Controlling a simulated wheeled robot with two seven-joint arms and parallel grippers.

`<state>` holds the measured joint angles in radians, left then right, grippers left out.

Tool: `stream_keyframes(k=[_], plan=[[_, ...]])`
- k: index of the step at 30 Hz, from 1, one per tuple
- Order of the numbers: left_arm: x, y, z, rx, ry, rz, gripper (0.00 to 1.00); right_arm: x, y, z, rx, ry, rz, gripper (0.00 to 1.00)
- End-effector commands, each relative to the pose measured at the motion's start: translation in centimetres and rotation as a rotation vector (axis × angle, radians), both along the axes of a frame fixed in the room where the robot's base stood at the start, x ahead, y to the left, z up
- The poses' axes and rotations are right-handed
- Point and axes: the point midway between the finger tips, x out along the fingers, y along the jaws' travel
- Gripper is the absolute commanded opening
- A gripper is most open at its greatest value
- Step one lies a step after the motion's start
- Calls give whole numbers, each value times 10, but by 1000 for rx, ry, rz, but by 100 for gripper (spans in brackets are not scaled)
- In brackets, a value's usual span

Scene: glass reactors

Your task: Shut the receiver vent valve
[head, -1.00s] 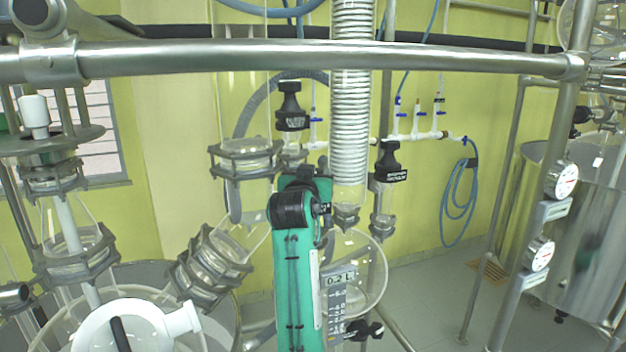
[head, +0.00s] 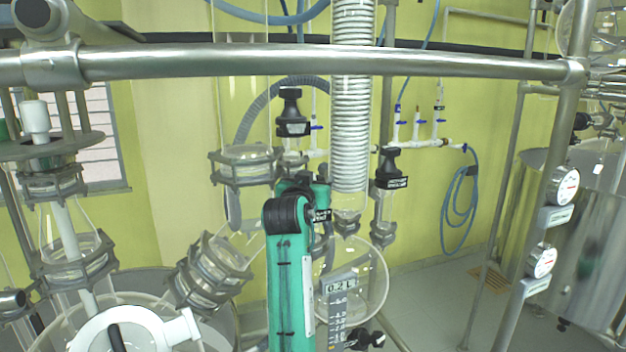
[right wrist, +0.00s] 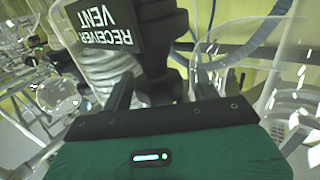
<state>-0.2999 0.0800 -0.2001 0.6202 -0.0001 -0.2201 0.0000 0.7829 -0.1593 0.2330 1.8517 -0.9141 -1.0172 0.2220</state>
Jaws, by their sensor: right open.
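The receiver vent valve (right wrist: 158,45) is black, with a white-lettered label that reads upside down in the right wrist view. My right gripper (head: 304,186) is at the end of the green arm, lower in the picture than that valve. In the right wrist view its dark fingers (right wrist: 162,92) stand apart on both sides of the valve's black knob end. Contact cannot be told, and the handle's setting is unclear. My left gripper is not in view.
A coiled column (head: 352,110) stands close beside the valve, with a round glass flask (head: 370,282) below. Another black valve (head: 390,166) is to the right. A steel rail (head: 440,62) crosses the top. Clamped glass joints (head: 212,270) crowd the left.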

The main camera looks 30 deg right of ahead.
Motion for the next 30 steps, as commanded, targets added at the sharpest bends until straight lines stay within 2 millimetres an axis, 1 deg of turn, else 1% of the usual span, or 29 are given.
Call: stream_keyframes(k=[1,7,9,12,30], plan=[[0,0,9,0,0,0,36,-1,-1,4,-1,1,28,60],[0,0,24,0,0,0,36,-1,-1,5,-2,-1,149,60],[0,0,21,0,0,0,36,-1,-1,1,-1,0,190,60],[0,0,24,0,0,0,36,-1,-1,2,-2,-1,248,60],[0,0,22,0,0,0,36,-1,-2,0,-4,3,601,60]])
